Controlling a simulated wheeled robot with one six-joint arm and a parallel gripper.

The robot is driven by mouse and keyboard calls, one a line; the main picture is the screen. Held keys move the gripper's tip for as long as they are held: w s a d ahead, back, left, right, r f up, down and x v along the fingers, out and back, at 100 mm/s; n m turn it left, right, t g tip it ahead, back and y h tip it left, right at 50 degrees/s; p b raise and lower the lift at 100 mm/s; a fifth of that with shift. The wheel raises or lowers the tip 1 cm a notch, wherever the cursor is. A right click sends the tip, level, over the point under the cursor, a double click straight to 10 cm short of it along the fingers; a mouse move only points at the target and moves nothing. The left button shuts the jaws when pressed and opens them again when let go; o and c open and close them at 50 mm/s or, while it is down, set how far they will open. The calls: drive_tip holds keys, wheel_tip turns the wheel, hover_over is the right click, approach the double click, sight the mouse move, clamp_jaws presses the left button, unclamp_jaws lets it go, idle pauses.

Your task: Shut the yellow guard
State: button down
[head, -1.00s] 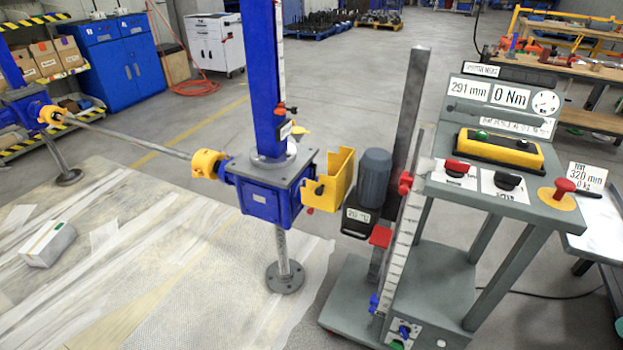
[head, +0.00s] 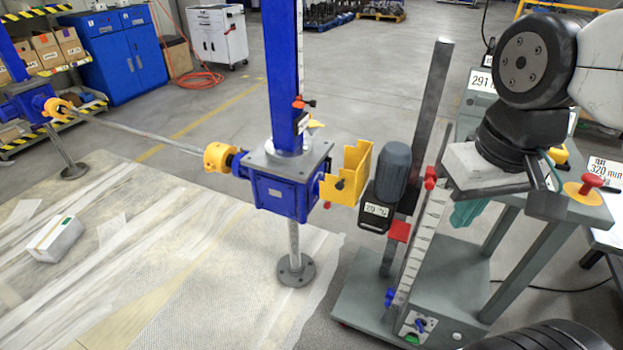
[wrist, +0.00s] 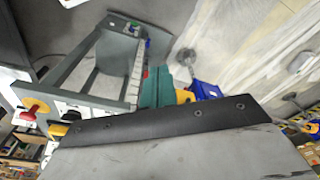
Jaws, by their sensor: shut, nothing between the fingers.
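The yellow guard (head: 357,165) is a bent yellow plate at the right side of the blue screw jack gearbox (head: 285,192). It stands out from the gearbox with its hollow side showing, so it looks open. My gripper (head: 468,213) is at the right, in front of the grey test stand, with its teal fingers pointing down. It is shut and empty, apart from the guard and to its right. In the wrist view the teal fingers (wrist: 157,86) show, with a small yellow patch (wrist: 184,97), probably the guard, and a blue jack part beyond them.
A dark motor (head: 393,172) on the grey stand's post (head: 430,110) stands between the guard and my gripper. The stand carries a vertical scale and a red emergency button (head: 591,181). A shaft (head: 140,134) runs left from the jack. The floor in front is fairly clear.

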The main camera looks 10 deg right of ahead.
drive_tip(key=w+a+f+m+t, duration=0.1)
drive_tip(key=w+f+m, duration=0.2)
drive_tip(key=w, duration=1.3)
drive_tip(key=m+t, duration=0.2)
drive_tip(key=m, duration=0.2)
approach(343, 185)
drive_tip(key=x, duration=0.5)
drive_tip(key=shift+s+d+f, duration=0.1)
drive_tip(key=shift+d+f, duration=0.2)
drive_tip(key=shift+d, duration=0.05)
drive_tip(key=shift+w+a+f, duration=0.3)
drive_tip(key=shift+f, duration=0.1)
